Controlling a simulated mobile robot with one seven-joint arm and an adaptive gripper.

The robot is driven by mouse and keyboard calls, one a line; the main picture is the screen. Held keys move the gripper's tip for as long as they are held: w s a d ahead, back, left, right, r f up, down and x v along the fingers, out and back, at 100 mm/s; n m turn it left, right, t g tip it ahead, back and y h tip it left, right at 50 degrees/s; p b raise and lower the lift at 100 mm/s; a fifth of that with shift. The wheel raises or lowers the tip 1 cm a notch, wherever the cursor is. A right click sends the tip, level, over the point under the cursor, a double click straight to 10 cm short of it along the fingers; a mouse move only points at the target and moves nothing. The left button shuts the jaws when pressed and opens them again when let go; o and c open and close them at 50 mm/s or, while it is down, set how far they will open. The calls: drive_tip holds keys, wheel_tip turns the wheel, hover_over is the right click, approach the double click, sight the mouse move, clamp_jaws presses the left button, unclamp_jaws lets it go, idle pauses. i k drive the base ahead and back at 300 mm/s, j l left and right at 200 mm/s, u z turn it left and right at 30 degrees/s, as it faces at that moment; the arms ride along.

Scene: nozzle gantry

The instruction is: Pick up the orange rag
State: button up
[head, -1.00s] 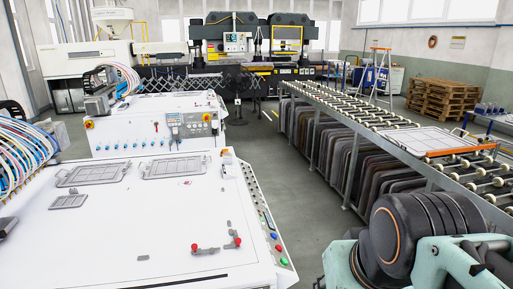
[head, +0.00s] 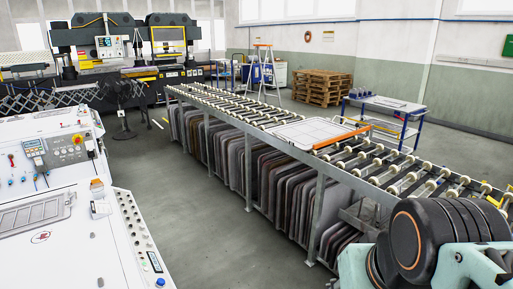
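I cannot make out a clear orange rag in the head view. A small orange-tan patch (head: 96,185) shows at the edge of the white machine on the left; it is too small to tell what it is. A long, straight orange strip (head: 342,138) lies along the near side of a flat pale tray on the roller conveyor; it looks like a stiff bar. My folded arm fills the lower right corner, with dark round joints and pale green links. My gripper cannot be seen.
The roller conveyor (head: 262,123) runs diagonally across the middle, with dark panels stored beneath. White machine cabinets (head: 80,245) stand at left. A blue-framed cart (head: 387,103), wooden pallets (head: 323,87) and a stepladder (head: 263,72) are farther back. Grey floor (head: 200,230) is open between machine and conveyor.

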sight(97, 181)
drive_tip(key=i+l+z, duration=0.15)
drive_tip(key=i, duration=0.3)
drive_tip(key=i+l+z, duration=0.2)
drive_tip(key=i+u, duration=0.45)
drive_tip(key=i+l+u, duration=0.25)
drive_tip(key=i+u, duration=0.2)
drive_tip(key=i, duration=0.15)
drive_tip(key=i+u, duration=0.25)
drive_tip(key=i, duration=0.3)
drive_tip(key=i+u, duration=0.25)
drive_tip(key=i, duration=0.3)
drive_tip(key=i+u, duration=0.15)
drive_tip(key=i, duration=0.45)
drive_tip(key=i+l+u, duration=0.15)
drive_tip(key=i, duration=0.4)
drive_tip(key=i+u, duration=0.35)
drive_tip(key=i+j+u, duration=0.1)
drive_tip(key=u, duration=0.25)
drive_tip(key=i+l+u, duration=0.1)
drive_tip(key=i+u, duration=0.45)
drive_tip(key=u, duration=0.2)
drive_tip(key=i+u, duration=0.3)
drive_tip(key=u, duration=0.15)
drive_tip(key=i+l+u, duration=0.15)
drive_tip(key=u, duration=0.3)
drive_tip(key=i, duration=0.1)
